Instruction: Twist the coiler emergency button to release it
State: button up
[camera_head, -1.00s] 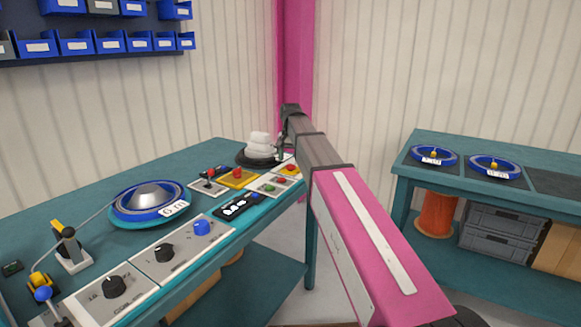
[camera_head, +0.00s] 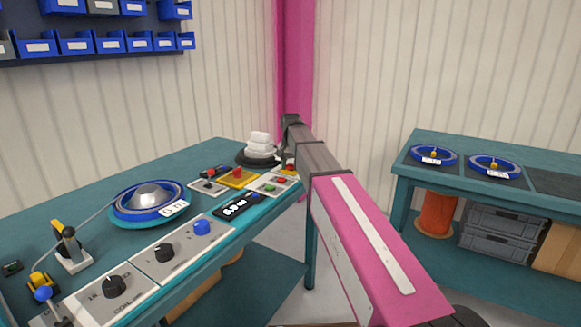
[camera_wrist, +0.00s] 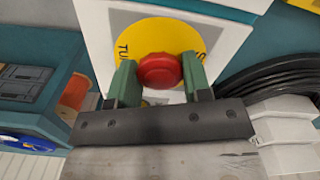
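The emergency button is a round red knob (camera_wrist: 159,70) on a yellow disc (camera_wrist: 130,36) with partly hidden black lettering, set on a white box (camera_wrist: 92,14). In the wrist view, my gripper (camera_wrist: 158,80) has one green finger on each side of the knob. Both fingers appear to touch its sides, with no clear gap. In the head view, my arm reaches to the far right end of the bench; my own wrist hides the fingers and most of this button there.
A second red button on a yellow panel (camera_head: 238,180) and a button box (camera_head: 272,186) sit just left of my arm. A black reel with white blocks (camera_head: 259,146) stands behind. The teal bench (camera_head: 60,215) holds a blue coil reel (camera_head: 130,211). Another bench (camera_head: 460,150) is at right.

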jog(key=m, duration=0.6)
jog(key=shift+m, duration=0.4)
jog(key=shift+r, duration=0.4)
jog(key=o, duration=0.7)
jog(key=shift+c, duration=0.2)
jog(key=shift+r, duration=0.15)
jog(key=shift+r, duration=3.85)
